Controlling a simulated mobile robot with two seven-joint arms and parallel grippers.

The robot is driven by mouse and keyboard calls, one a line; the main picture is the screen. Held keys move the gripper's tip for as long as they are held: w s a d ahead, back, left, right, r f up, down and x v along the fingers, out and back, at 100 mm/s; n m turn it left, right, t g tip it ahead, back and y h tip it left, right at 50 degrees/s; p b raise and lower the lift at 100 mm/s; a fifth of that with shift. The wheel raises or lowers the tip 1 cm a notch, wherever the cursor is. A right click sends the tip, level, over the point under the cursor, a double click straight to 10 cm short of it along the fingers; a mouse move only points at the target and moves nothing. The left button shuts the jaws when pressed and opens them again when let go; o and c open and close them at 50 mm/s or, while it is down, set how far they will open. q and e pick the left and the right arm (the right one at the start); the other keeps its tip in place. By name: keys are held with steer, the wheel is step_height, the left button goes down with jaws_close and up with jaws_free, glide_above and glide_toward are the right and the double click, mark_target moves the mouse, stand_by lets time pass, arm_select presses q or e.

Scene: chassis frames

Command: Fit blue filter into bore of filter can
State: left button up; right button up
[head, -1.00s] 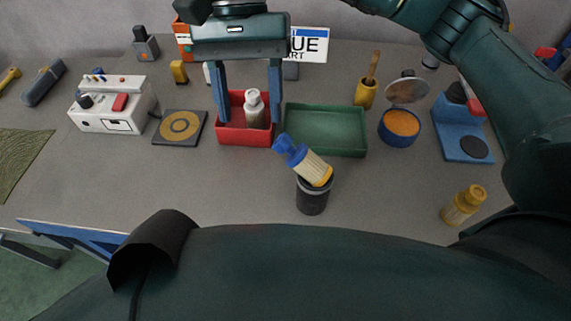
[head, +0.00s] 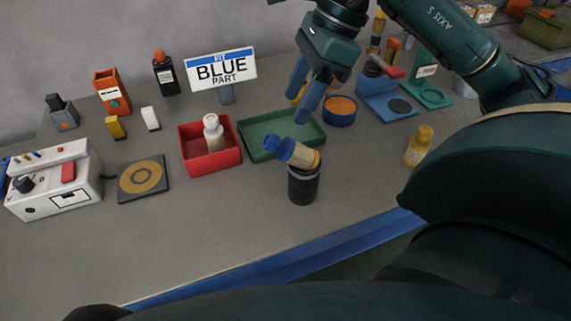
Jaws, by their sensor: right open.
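The blue filter (head: 292,151) has a blue cap and a pale pleated body with a yellow end. It lies tilted at the mouth of the black filter can (head: 303,186), its cap pointing up and left. Its lower end is at the can's rim; how far it enters the bore is hard to tell. The can stands upright on the table. My right gripper (head: 302,103) is open and empty, above the green tray, up and right of the filter and apart from it. My left gripper is not in view.
A green tray (head: 249,127) is behind the can, and a red bin (head: 231,157) with a white bottle is left of it. A yellow bottle (head: 418,146) stands at right. A sign (head: 221,68) reads BLUE PART. The table front left of the can is clear.

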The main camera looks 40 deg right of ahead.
mark_target(274, 151)
steer(key=shift+m, duration=0.5)
steer(key=x, duration=0.7)
steer(key=shift+d+f, duration=0.25)
steer(key=shift+f, duration=0.05)
steer(key=x, duration=0.2)
steer(key=p+x, duration=0.1)
steer(key=x, duration=0.1)
steer(key=shift+w+a+f, duration=0.2)
steer(key=shift+w+f, duration=0.05)
steer(key=shift+f, duration=0.05)
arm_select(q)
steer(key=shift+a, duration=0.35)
arm_select(e)
steer(key=shift+a+f, duration=0.1)
steer(key=shift+f, duration=0.25)
steer(key=shift+w, duration=0.1)
steer(key=c, duration=1.1)
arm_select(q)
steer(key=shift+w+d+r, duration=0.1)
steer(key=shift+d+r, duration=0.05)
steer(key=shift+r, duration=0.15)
arm_select(e)
steer(key=shift+c, duration=0.2)
steer(key=shift+r, duration=0.1)
